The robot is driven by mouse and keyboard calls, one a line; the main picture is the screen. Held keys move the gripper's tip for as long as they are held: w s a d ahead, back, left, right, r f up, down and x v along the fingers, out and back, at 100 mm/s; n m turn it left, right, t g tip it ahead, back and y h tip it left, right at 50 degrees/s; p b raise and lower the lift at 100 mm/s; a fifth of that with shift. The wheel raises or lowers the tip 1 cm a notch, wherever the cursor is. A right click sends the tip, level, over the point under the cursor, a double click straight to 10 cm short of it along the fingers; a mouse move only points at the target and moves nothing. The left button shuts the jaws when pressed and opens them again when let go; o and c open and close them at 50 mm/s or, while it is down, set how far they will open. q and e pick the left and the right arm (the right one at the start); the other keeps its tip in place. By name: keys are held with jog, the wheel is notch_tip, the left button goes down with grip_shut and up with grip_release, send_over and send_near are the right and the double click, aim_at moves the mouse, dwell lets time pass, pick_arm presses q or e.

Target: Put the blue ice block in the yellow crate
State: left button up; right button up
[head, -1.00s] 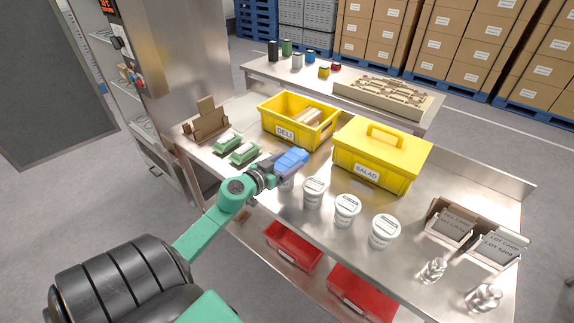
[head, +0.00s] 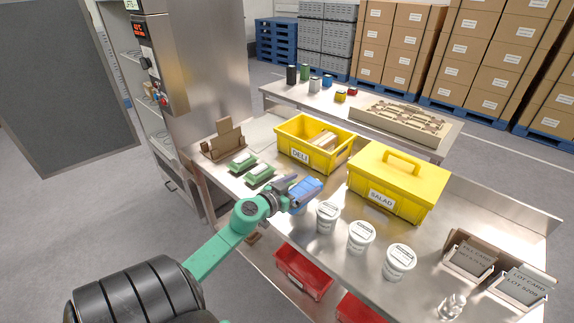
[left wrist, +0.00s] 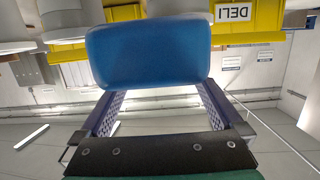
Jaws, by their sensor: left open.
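The blue ice block (head: 306,190) is at the tips of my left gripper (head: 291,197), over the steel counter in front of the crates. In the left wrist view the block (left wrist: 148,54) stands at the ends of the two fingers, which are spread apart and open. I cannot tell whether the fingers touch it. The open yellow crate labelled DELI (head: 298,157) is just behind the block and holds tan packs. A second yellow crate labelled SALAD (head: 380,199), with its lid closed, stands to its right. My right gripper is out of view.
Several white tubs (head: 361,236) stand right of the gripper. Green-and-white packs (head: 243,162) and a cardboard holder (head: 223,140) lie to the left. Card boxes (head: 470,254) and a clear bottle (head: 451,304) are at the right. Red bins (head: 302,272) sit below the counter. A second table stands behind.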

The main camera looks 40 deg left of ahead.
pick_arm(q)
jog(key=s+r+b, duration=0.1)
jog(key=s+r, duration=0.1)
jog(key=s, duration=0.9)
jog(key=s+a+f+n+g+y, duration=0.1)
jog(key=s+f+g, duration=0.25)
jog(key=f, duration=1.25)
jog(key=s+f+n+g+y, duration=0.1)
jog(key=s+f+g, duration=0.3)
jog(key=f, duration=1.2)
jog(key=s+d+f+m+g+h, duration=0.1)
jog(key=s+d+f+m+g, duration=0.1)
jog(key=s+d+f, duration=0.5)
jog(key=s+d+f+m+g+h, duration=0.1)
jog(key=s+d+f+g, duration=0.4)
jog(key=s+f, duration=0.6)
jog(key=s+d+m, duration=0.1)
jog(key=s+d, duration=0.1)
jog(key=s, duration=0.1)
jog(key=shift+s+f+m, duration=0.25)
jog(key=shift+m, duration=0.05)
